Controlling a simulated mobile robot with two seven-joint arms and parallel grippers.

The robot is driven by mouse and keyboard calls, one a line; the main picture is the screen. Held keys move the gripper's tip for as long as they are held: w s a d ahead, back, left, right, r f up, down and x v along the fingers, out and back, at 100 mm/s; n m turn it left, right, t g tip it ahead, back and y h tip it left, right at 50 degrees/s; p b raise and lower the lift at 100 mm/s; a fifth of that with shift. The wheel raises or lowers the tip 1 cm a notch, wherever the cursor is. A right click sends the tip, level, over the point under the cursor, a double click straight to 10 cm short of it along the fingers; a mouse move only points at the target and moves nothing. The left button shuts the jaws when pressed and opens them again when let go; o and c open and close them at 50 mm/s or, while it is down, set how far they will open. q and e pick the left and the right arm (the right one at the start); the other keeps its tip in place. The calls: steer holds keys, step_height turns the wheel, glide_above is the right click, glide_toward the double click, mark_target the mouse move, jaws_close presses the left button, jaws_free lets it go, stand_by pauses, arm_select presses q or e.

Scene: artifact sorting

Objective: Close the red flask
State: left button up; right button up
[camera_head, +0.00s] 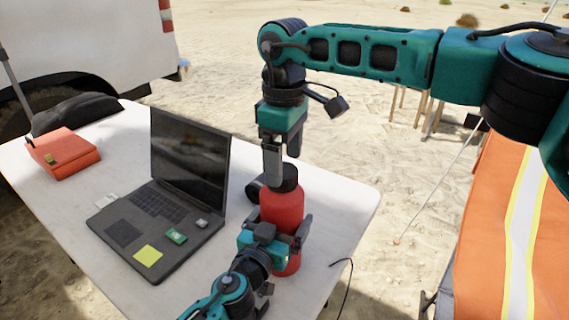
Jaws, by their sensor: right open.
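The red flask (281,207) stands upright near the right end of the white table. A black cap (289,176) sits at its top; I cannot tell whether it is screwed tight. My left gripper (277,240), coming in from the bottom, is around the flask's lower body with fingers on both sides, and looks shut on it. My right gripper (281,160) points straight down over the flask's top and is open. One of its fingers hides the left side of the cap.
An open laptop (170,210) with a yellow note and small items on it stands left of the flask. A dark object (253,188) lies just left of the flask. A red case (62,152) is at the table's far left. An orange striped surface (500,240) stands at the right.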

step_height(320, 180, up, 3)
steer(key=shift+f, duration=0.2)
steer(key=shift+c, duration=0.3)
